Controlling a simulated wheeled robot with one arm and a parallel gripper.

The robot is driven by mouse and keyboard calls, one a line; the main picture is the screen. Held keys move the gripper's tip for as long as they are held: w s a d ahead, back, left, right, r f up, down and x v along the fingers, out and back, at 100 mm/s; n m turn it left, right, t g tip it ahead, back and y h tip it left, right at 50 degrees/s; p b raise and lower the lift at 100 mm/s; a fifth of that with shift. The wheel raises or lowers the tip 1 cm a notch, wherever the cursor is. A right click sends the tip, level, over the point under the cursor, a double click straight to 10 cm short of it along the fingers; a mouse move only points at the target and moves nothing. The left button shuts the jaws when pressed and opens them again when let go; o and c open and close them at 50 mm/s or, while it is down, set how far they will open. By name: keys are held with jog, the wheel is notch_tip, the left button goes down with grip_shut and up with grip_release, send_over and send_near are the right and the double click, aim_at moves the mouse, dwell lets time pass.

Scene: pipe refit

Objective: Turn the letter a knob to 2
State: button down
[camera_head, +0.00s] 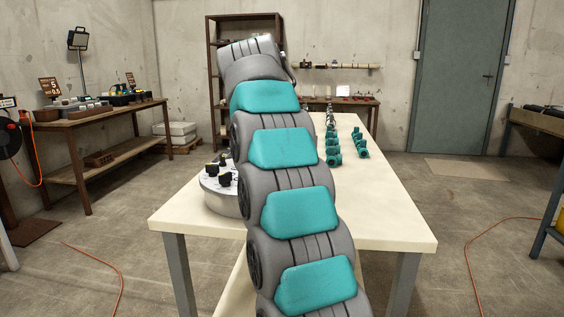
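A round grey unit (222,203) with a pale top sits on the table, left of my arm. Several small black parts with yellow on them (225,179), possibly knobs, stand on its top. No letter or number on them can be read at this size. My arm rises through the middle of the picture and hides the unit's right side. My gripper cannot be made out; the far end of the arm points away behind its own links.
The cream table (385,218) has clear room right of my arm. Several green pipe fittings (333,150) stand in rows toward its far end. A wooden bench (110,113) with tools is at left, a dark shelf (213,80) behind. Orange cables (470,262) lie on the floor.

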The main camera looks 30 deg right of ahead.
dwell(0.5)
jog(key=c, duration=0.9)
grip_release()
